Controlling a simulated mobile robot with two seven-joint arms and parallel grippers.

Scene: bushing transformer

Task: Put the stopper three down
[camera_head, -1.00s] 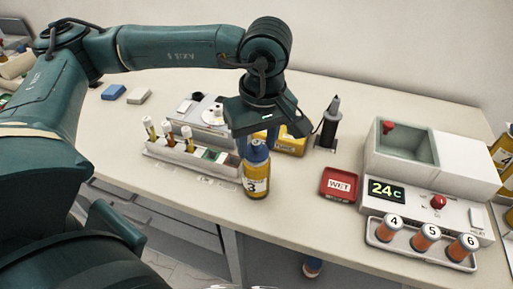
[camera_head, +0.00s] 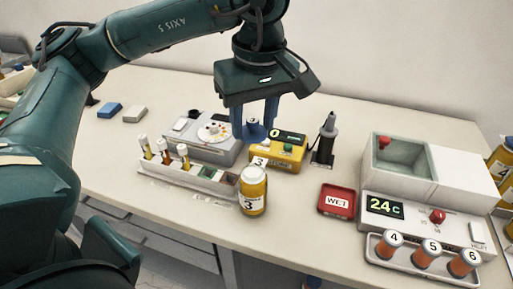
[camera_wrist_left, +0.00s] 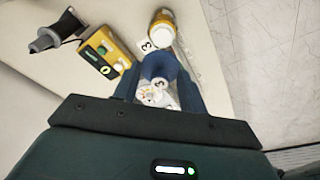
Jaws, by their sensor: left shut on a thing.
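The stopper three (camera_head: 254,130) is a blue cap with a small 3 mark on top. It also shows in the left wrist view (camera_wrist_left: 158,66). My left gripper (camera_head: 256,122) is shut on it and holds it raised above the bench, behind the bottle. The amber bottle labelled 3 (camera_head: 253,192) stands upright on the bench without its cap, apart from the stopper; it shows in the left wrist view too (camera_wrist_left: 162,28). A white spot marked 3 (camera_head: 260,162) lies on the bench just behind the bottle. My right gripper is not in view.
A yellow meter (camera_head: 288,152) and a black tool in a stand (camera_head: 325,140) are close behind. A tube rack (camera_head: 188,174) is left of the bottle. A red WET tray (camera_head: 336,200) and a heater unit (camera_head: 425,205) are right. Bench between bottle and red tray is clear.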

